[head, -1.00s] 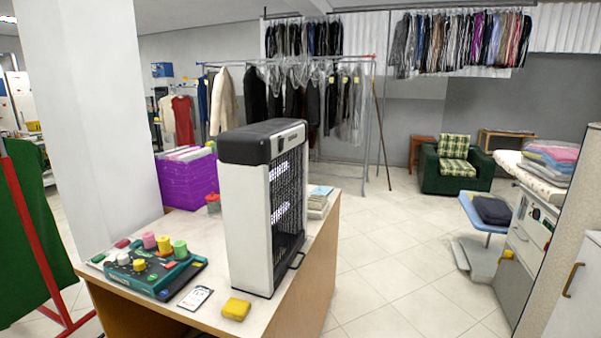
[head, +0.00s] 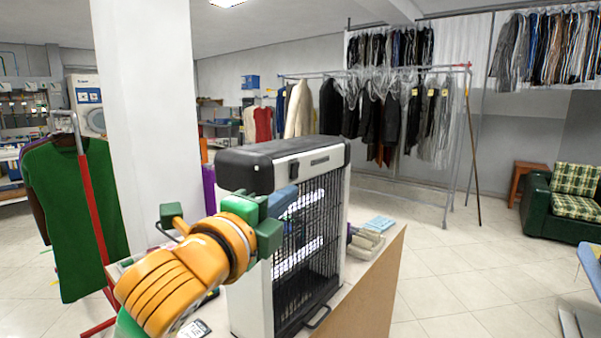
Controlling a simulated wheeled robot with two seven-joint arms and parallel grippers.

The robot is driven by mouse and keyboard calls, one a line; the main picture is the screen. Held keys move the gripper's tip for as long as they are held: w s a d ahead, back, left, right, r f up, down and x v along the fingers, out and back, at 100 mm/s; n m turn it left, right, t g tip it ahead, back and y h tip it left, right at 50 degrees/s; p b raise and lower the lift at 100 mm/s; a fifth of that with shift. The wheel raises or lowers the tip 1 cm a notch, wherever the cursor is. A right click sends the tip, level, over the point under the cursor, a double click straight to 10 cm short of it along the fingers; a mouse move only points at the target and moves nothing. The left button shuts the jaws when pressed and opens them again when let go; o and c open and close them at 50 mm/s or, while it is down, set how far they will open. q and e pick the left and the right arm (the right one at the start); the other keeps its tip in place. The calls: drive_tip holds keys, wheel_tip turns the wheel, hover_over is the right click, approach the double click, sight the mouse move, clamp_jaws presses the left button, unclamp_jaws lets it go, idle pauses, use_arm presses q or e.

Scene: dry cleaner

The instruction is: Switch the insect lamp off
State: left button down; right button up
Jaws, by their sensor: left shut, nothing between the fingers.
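The insect lamp (head: 333,220) is a tall white box with a black top and a black grille, standing upright on the counter (head: 377,280). Bright white tubes glow behind its grille. My left gripper (head: 266,215), green at the end of an orange wrist, is shut and empty. It is in front of the lamp's near side and hides part of it; I cannot tell whether it touches. My right gripper is not in view.
My left arm covers most of the counter's left part. A folded stack (head: 366,242) lies behind the lamp. A white pillar (head: 150,110) and a green garment on a red stand (head: 72,210) are at left. A clothes rack (head: 450,140) stands behind.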

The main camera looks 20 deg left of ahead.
use_arm(q)
drive_tip(key=p, duration=0.4)
approach(296, 173)
drive_tip(key=w+d+r, duration=0.1)
drive_tip(key=w+d, duration=0.4)
drive_tip(key=d, duration=0.1)
drive_tip(key=a, duration=0.1)
drive_tip(key=w+a, duration=0.1)
drive_tip(key=a+p, duration=0.1)
drive_tip(key=a, duration=0.1)
drive_tip(key=shift+w+r, duration=0.2)
drive_tip(key=shift+w, duration=0.05)
drive_tip(key=shift+d, duration=0.1)
